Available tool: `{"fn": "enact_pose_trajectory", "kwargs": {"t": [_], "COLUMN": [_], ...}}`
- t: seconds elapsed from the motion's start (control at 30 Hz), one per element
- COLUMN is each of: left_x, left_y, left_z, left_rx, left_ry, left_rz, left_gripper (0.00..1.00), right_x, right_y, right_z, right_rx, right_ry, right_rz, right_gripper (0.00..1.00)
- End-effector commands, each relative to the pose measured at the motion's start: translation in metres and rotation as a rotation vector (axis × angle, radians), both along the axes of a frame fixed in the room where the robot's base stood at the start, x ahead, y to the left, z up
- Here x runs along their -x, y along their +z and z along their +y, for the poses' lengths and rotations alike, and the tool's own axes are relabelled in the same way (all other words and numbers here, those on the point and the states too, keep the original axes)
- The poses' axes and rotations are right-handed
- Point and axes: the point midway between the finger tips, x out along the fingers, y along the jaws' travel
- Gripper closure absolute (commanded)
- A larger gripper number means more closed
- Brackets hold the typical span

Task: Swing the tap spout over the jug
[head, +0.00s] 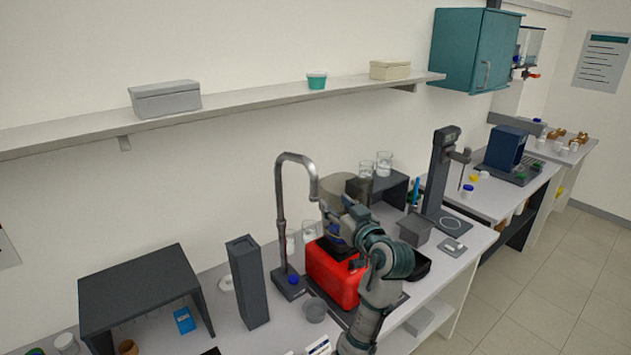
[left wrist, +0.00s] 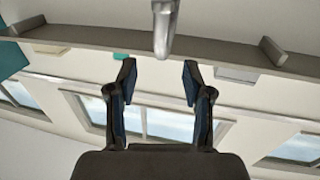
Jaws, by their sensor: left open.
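The tap spout (head: 299,160) is a grey gooseneck tube that rises from a dark base (head: 289,284) on the bench and bends over to the right. Its downturned end is close to my left gripper (head: 336,218), which is open. In the left wrist view the spout end (left wrist: 165,28) lies ahead of the two spread fingers (left wrist: 158,82), with nothing seen between them. My right gripper is not in view.
A tall dark box (head: 248,282) stands left of the tap. Glass beakers (head: 384,163) stand on a dark stand behind my arm. A wall shelf (head: 230,112) runs above the bench.

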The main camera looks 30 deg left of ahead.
Motion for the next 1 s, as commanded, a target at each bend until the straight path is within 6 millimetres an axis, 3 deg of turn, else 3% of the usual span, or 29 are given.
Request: {"fn": "enact_pose_trajectory", "kwargs": {"t": [0.3,0.5,0.7,0.97,1.0], "left_x": [-0.041,-0.06,-0.067,-0.068,-0.068], "left_y": [0.005,0.003,0.001,0.001,0.001], "left_z": [0.061,0.088,0.099,0.1,0.1], "left_rx": [-0.003,-0.002,-0.002,-0.001,-0.001], "left_ry": [0.002,0.001,-0.001,-0.001,-0.001], "left_rz": [0.001,0.002,0.0,-0.001,-0.001], "left_gripper": [0.49,0.49,0.49,0.49,0.59], "right_x": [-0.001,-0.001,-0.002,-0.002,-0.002], "right_y": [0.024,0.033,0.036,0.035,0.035], "right_z": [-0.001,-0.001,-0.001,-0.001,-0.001], "right_rx": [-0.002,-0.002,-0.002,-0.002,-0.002], "right_ry": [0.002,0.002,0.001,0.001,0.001], "right_rz": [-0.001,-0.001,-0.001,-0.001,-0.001], "right_gripper": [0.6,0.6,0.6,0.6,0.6]}}
